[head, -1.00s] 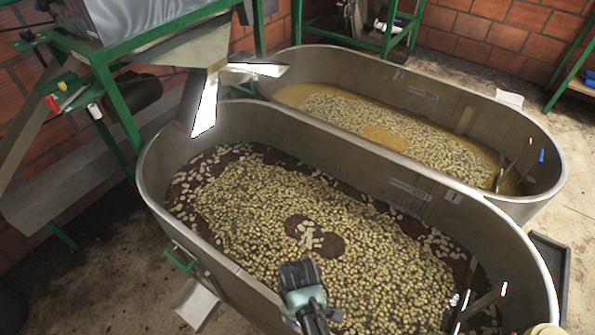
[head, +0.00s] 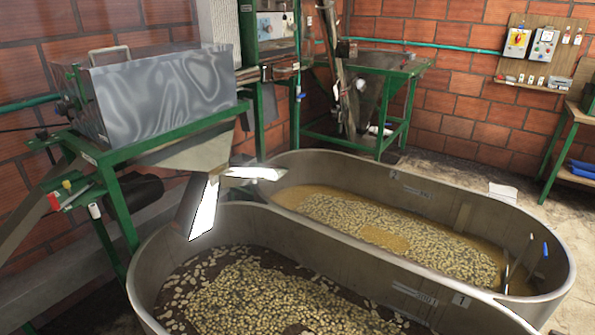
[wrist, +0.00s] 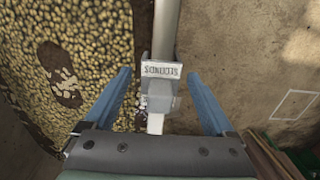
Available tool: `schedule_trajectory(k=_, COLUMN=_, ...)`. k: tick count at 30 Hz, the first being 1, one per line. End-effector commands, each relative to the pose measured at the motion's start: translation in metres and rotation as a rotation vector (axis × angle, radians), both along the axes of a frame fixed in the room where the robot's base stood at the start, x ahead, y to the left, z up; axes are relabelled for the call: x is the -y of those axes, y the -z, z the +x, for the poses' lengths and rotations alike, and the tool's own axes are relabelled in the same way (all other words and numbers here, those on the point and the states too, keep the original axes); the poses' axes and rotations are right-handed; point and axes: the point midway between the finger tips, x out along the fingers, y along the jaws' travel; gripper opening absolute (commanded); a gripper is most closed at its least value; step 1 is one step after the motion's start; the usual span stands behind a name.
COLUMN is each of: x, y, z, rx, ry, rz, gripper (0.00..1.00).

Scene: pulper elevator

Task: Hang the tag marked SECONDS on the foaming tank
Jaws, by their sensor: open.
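The tag marked SECONDS (wrist: 160,70) is a small pale plate on a grey holder in the wrist view, its lettering upside down. It is at the tank rim (wrist: 166,25), between my fingers, with a gap on each side. My gripper (wrist: 158,76) is open with two blue fingers; it is outside the head view. Tank 1 (head: 330,262) holds pale beans over a dark bottom; similar beans show beside the tag in the wrist view. Tank 2 (head: 385,188), behind it, holds beans in amber liquid with a yellowish patch. How the tag is held at the rim is unclear.
A green-framed pulper (head: 160,95) with metal chutes (head: 203,207) stands left of the tanks. Thin handles (head: 532,262) lean at tank 2's right end. A board (head: 540,50) with switch boxes and small tags hangs on the brick wall. Bare floor (wrist: 240,50) lies outside the rim.

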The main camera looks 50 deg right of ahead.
Motion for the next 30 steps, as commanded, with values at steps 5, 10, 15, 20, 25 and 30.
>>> schedule_trajectory(k=5, x=0.0, y=-0.007, z=0.0, rx=0.001, ry=0.0, rz=0.0, gripper=0.89)
schedule_trajectory(k=10, x=0.0, y=-0.033, z=0.001, rx=0.003, ry=-0.001, rz=-0.002, gripper=0.89)
schedule_trajectory(k=15, x=0.0, y=-0.072, z=0.001, rx=0.003, ry=-0.003, rz=-0.003, gripper=0.89)
schedule_trajectory(k=20, x=0.0, y=-0.104, z=0.001, rx=0.003, ry=-0.002, rz=-0.003, gripper=0.89)
schedule_trajectory(k=25, x=0.0, y=-0.123, z=0.001, rx=0.001, ry=-0.001, rz=-0.001, gripper=0.89)
schedule_trajectory(k=30, x=0.0, y=-0.13, z=0.0, rx=0.0, ry=0.0, rz=0.0, gripper=0.89)
